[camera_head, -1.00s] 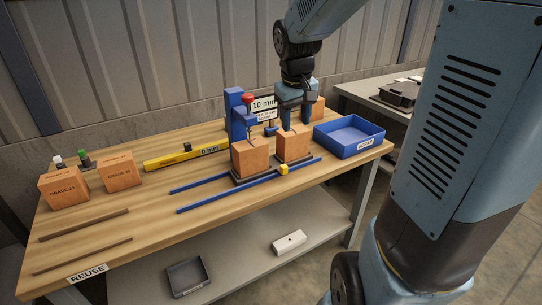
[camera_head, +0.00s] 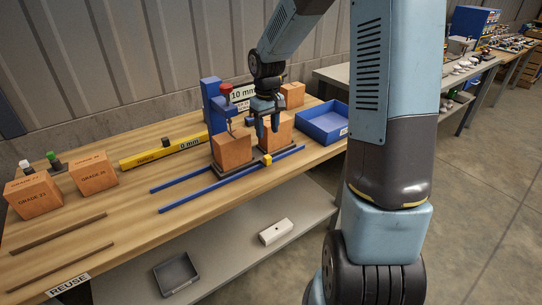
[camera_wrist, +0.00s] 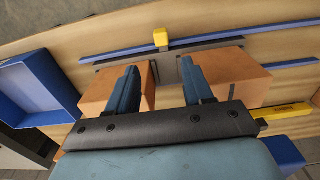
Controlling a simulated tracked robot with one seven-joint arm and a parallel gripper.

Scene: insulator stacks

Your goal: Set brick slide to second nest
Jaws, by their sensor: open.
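The brick slide is a dark plate (camera_wrist: 167,68) on two blue rails (camera_head: 222,187), with a yellow block (camera_head: 267,159) at its front edge. It carries two orange-brown bricks, a left one (camera_head: 231,150) and a right one (camera_head: 279,130), with a gap between them. My gripper (camera_head: 267,132) is open and points down at the gap and the right brick. In the wrist view my two fingers (camera_wrist: 159,72) straddle the gap, overlapping the facing sides of both bricks in the picture. The yellow block (camera_wrist: 161,38) shows beyond the fingertips. I cannot tell whether the fingers touch anything. No nest is clearly identifiable.
A blue press post (camera_head: 212,107) with a red knob (camera_head: 226,88) stands behind the left brick. A blue tray (camera_head: 322,121) is to the right. A yellow gauge bar (camera_head: 160,151) and graded bricks (camera_head: 92,172) lie left. The table front is mostly clear.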

